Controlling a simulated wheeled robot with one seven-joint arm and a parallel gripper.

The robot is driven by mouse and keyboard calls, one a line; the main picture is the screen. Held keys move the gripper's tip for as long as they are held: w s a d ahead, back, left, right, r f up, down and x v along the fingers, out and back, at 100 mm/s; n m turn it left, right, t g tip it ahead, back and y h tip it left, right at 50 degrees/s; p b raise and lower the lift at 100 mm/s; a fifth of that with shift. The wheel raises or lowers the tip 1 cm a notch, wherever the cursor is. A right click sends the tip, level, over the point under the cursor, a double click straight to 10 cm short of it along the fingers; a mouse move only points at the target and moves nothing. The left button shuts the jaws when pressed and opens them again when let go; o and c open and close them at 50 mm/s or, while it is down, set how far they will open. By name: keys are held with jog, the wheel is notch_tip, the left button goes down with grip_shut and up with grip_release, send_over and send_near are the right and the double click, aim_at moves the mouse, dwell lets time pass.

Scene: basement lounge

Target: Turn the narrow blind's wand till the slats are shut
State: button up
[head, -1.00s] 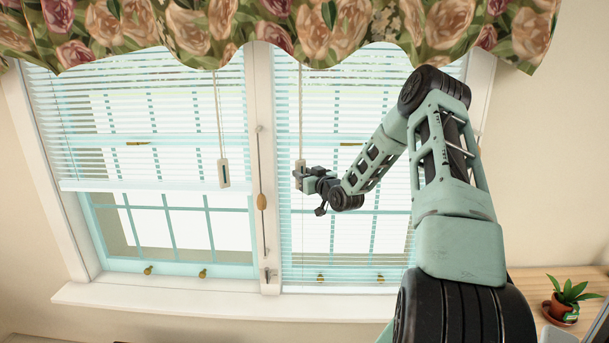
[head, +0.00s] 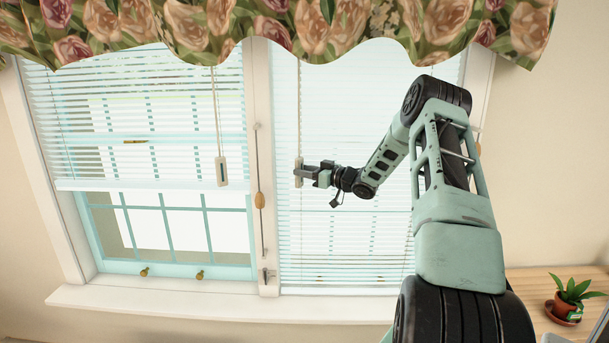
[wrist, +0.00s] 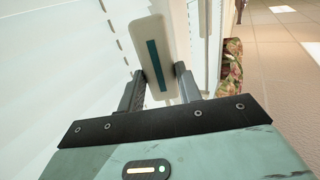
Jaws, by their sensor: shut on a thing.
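The narrow blind (head: 350,225) hangs over the right window. Its slats look nearly flat-on, with faint bluish window bars still showing through thin gaps lower down. Its wand hangs at the blind's left side as a pale cord ending in a flat beige handle (head: 298,178). My gripper (head: 301,172) is shut on this handle from the right. In the wrist view the handle (wrist: 145,40) has a teal strip and stands slightly tilted between the two fingers (wrist: 158,80). My fingers partly hide the handle in the head view.
A wider blind (head: 140,120) with open slats covers the upper left window, with its own cord and beige handle (head: 221,172). A rod with a wooden knob (head: 260,200) is on the post between. A potted plant (head: 570,297) stands at the lower right.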

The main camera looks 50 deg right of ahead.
jog(key=shift+d+n+g+y, duration=0.25)
jog(key=shift+n+y, duration=0.55)
jog(key=shift+y, duration=0.4)
jog(key=o, duration=1)
jog(key=b+v, duration=0.6)
jog(key=v, duration=1.1)
jog(key=shift+s+d+r+b, duration=0.1)
jog(key=shift+d+r+b, duration=0.1)
jog(key=shift+b, duration=0.15)
